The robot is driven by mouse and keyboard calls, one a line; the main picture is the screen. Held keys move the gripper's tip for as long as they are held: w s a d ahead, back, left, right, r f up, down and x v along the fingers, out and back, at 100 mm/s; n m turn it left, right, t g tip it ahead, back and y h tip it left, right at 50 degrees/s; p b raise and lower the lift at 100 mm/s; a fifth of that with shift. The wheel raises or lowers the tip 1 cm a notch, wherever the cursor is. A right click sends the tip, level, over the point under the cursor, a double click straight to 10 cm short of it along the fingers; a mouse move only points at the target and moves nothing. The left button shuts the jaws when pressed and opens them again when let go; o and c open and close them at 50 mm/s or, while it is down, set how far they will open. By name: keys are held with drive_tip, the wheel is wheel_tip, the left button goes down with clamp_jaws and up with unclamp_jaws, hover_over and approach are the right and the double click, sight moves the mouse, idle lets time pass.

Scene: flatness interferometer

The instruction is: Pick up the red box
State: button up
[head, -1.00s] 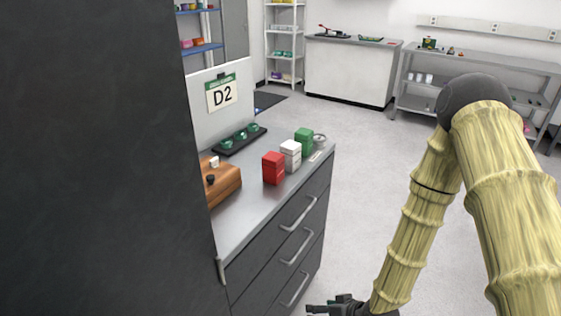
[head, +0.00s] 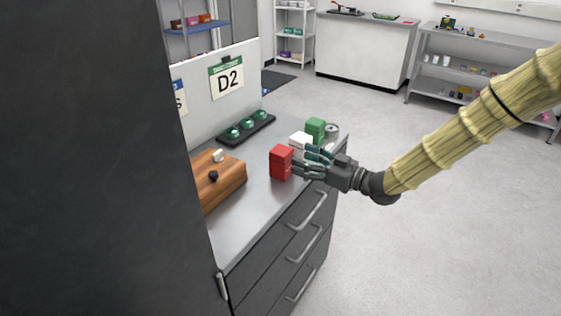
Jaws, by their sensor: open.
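The red box (head: 281,163) stands upright on the grey metal countertop (head: 243,222), near its front edge. My gripper (head: 303,162) is open and reaches in from the right over the counter edge. Its fingers are close to the right side of the red box, and I cannot tell whether they touch it. A white box (head: 299,139) stands just behind the red one, partly hidden by the fingers. A green box (head: 315,130) stands behind that.
A wooden case (head: 222,182) with a black knob lies left of the red box. A dark tall surface (head: 85,160) blocks the left. A small round metal item (head: 332,129) lies by the green box.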

sight(290, 153)
drive_tip(key=x, duration=0.2)
drive_tip(key=shift+w+a, duration=0.15)
drive_tip(key=shift+a, duration=0.1)
drive_tip(key=shift+w+a+r+p, duration=0.15)
drive_tip(key=shift+a+p, duration=0.25)
drive_tip(key=shift+a, duration=0.05)
drive_tip(key=p+x, duration=0.1)
drive_tip(key=x, duration=0.3)
drive_tip(key=shift+a, duration=0.2)
drive_tip(key=shift+c, duration=0.2)
drive_tip(key=c, duration=0.8)
drive_tip(key=shift+r, duration=0.15)
